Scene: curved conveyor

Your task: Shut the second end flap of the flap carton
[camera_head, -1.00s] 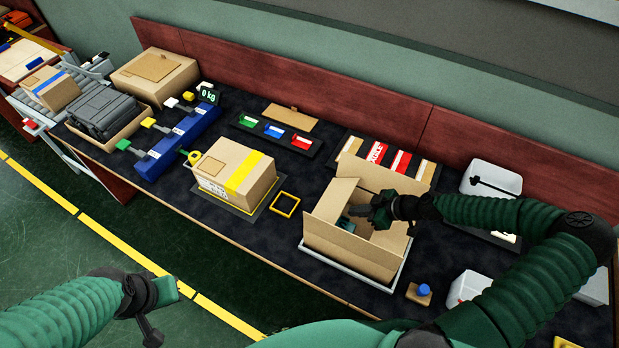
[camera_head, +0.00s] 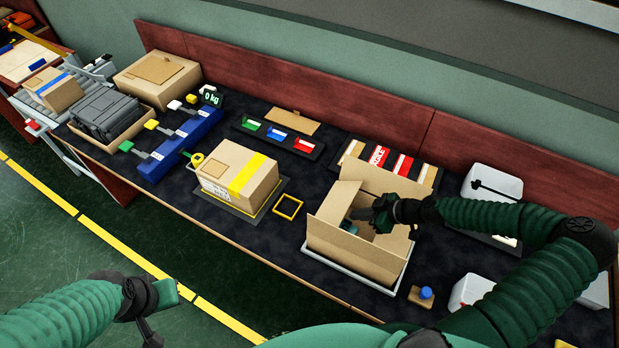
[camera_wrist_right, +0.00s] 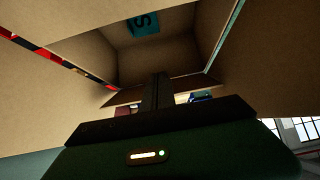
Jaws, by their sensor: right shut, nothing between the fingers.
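The flap carton (camera_head: 350,254) is an open brown box on a pale tray at the right of the bench. Its left flap (camera_head: 335,220) stands up at a slant, and a back flap (camera_head: 385,178) stands up behind the opening. My right gripper (camera_head: 362,214) is shut and empty, reaching in from the right over the opening. In the right wrist view the black fingers (camera_wrist_right: 160,92) point between cardboard walls, with a teal patch (camera_wrist_right: 143,24) beyond. Whether they touch a flap cannot be told. My left gripper (camera_head: 165,312) hangs over the floor in front of the bench; its jaws are unclear.
A taped carton (camera_head: 228,182) stands left of the flap carton, with a small yellow frame (camera_head: 288,206) between them. A label rack (camera_head: 405,165) is close behind. White bins (camera_head: 490,187) and a blue-topped stamp (camera_head: 425,293) lie to the right.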

